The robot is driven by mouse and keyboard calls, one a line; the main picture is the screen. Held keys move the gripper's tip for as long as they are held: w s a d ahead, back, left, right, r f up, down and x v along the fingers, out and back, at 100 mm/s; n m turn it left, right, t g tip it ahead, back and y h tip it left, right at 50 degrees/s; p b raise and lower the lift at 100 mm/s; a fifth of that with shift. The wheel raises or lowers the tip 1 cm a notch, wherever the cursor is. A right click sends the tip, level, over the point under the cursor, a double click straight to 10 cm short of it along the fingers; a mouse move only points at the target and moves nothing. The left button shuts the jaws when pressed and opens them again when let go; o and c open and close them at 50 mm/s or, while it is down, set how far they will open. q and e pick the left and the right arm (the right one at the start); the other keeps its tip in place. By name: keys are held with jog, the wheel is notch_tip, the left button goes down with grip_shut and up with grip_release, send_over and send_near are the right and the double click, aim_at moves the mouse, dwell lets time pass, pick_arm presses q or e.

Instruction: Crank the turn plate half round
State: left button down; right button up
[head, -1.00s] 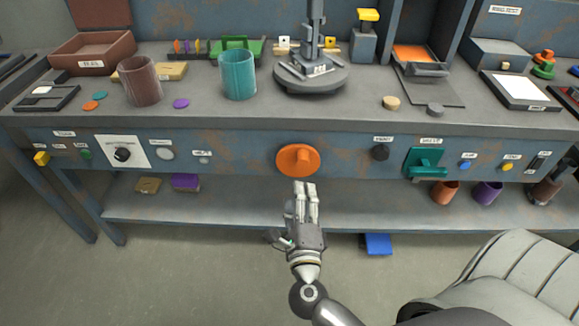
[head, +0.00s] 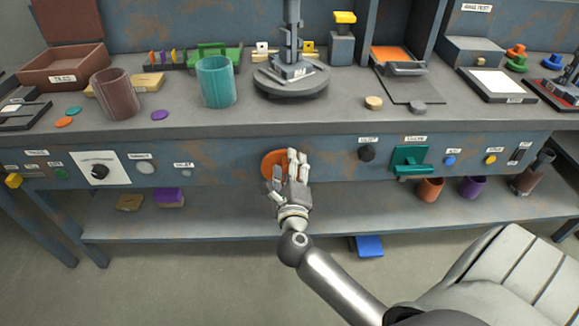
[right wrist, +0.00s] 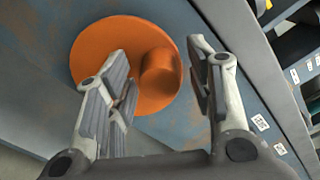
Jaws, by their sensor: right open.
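An orange crank disc (head: 269,163) with a stubby round handle is mounted on the bench's front panel. It also shows in the right wrist view (right wrist: 105,48), where its handle (right wrist: 160,72) points out to the right of the disc's centre. My right gripper (head: 294,158) is in front of the disc and hides its right part and the handle in the head view. In the right wrist view its fingers (right wrist: 162,75) are open on either side of the handle, with gaps to both. The round turn plate (head: 291,82) stands on the bench top under a grey column. My left gripper is out of view.
A dark knob (head: 367,153) and a teal lever (head: 411,160) are on the panel right of the crank. A teal cup (head: 216,82) and a brown cup (head: 116,93) stand on the bench top. A chair (head: 475,270) is at the lower right.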

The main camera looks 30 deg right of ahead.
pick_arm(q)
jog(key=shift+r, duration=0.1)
pick_arm(e)
jog(key=shift+w+d, duration=0.15)
jog(key=shift+w, duration=0.05)
jog(key=c, duration=1)
